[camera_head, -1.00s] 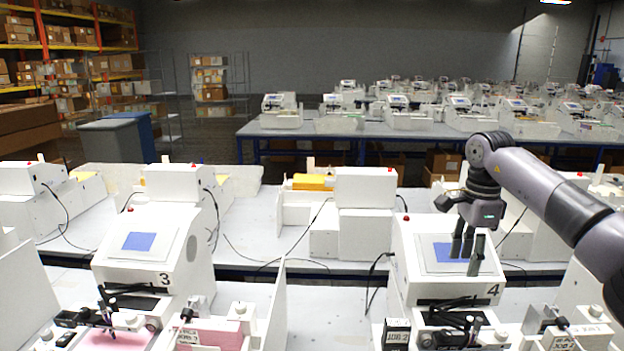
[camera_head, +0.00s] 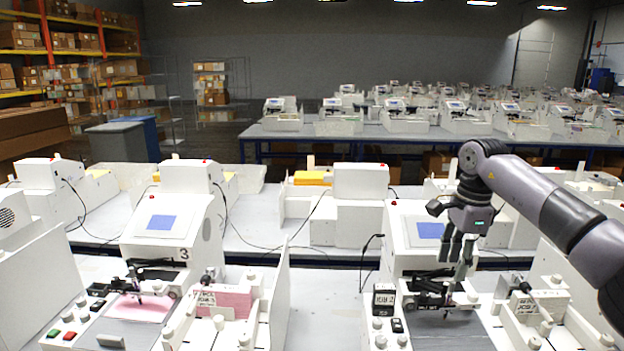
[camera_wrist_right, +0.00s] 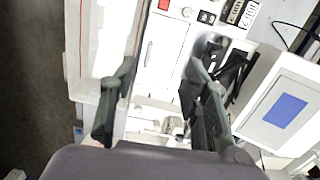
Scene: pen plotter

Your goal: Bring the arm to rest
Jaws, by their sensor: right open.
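My right arm comes in from the right in the head view. Its dark gripper (camera_head: 457,258) hangs with the fingers pointing down, in front of the right white plotter (camera_head: 408,262) and partly over its blue screen (camera_head: 430,230). In the right wrist view the two fingers of the gripper (camera_wrist_right: 158,88) stand well apart with nothing between them. The plotter's black pen carriage (camera_head: 430,291) shows close below the fingertips in the head view; I cannot tell whether they touch it. My left gripper is in neither view.
Another white plotter marked 3 (camera_head: 165,235) stands at left, with a pink sheet (camera_head: 140,308) on its bed. More white machines (camera_head: 360,182) stand on the table behind. Bare table (camera_head: 325,300) lies between the two front plotters. Shelves with boxes (camera_head: 100,75) line the back left.

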